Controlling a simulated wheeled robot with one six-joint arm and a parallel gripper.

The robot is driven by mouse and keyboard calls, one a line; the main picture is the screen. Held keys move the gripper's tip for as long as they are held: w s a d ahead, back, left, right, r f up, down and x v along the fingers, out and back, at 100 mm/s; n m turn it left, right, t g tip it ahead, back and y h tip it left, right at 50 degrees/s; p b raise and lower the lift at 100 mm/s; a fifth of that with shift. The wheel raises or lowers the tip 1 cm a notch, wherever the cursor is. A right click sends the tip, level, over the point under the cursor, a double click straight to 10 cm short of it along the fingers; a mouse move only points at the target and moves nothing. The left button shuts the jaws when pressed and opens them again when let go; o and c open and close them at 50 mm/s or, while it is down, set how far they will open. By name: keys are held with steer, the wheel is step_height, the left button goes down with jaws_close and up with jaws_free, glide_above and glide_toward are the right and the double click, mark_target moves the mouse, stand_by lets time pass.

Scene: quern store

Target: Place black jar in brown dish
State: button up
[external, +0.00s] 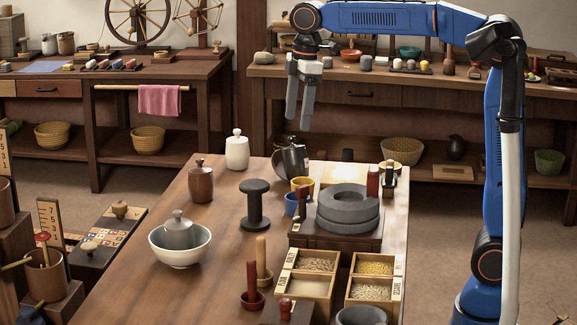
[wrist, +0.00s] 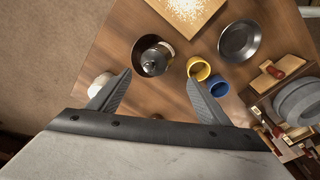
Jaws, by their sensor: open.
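The black jar (external: 287,160) is dark and shiny with a small knob lid, near the far edge of the table. The wrist view shows the jar's round lid (wrist: 152,63) inside a dark brown round rim, which looks like the brown dish (wrist: 147,41). The jar appears to sit within it, but how it rests on the bottom is hidden. My gripper (external: 299,122) is open, empty and raised above the far part of the table, apart from the jar. In the wrist view its two fingers (wrist: 157,92) are spread below the jar and dish.
Yellow (wrist: 199,68) and blue (wrist: 212,86) cups stand right of the jar, beside the stone quern (external: 348,207). A dark plate (wrist: 239,41) and a pale board (wrist: 185,12) lie beyond. A white jar (external: 237,152), brown jar (external: 200,186) and black spool (external: 255,207) stand left.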

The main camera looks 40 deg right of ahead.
steer(key=shift+d+r, duration=0.1)
steer(key=shift+r, duration=0.65)
steer(key=s+d+f+m+t, duration=0.1)
steer(key=s+d+f+m, duration=0.3)
steer(key=d, duration=0.6)
steer(key=s+d+f+m+t, duration=0.1)
steer(key=s+d+m, duration=0.3)
steer(key=d, duration=0.7)
steer(key=s+d+f+m+t+h, duration=0.1)
steer(key=s+d+f+m+t, duration=0.1)
steer(key=s+d+f+m, duration=0.5)
steer(key=s+d+f, duration=0.5)
steer(key=s+f, duration=0.1)
steer(key=s, duration=0.2)
steer(key=shift+s+f, duration=0.15)
steer(key=shift+o, duration=0.2)
steer(key=shift+d, duration=0.1)
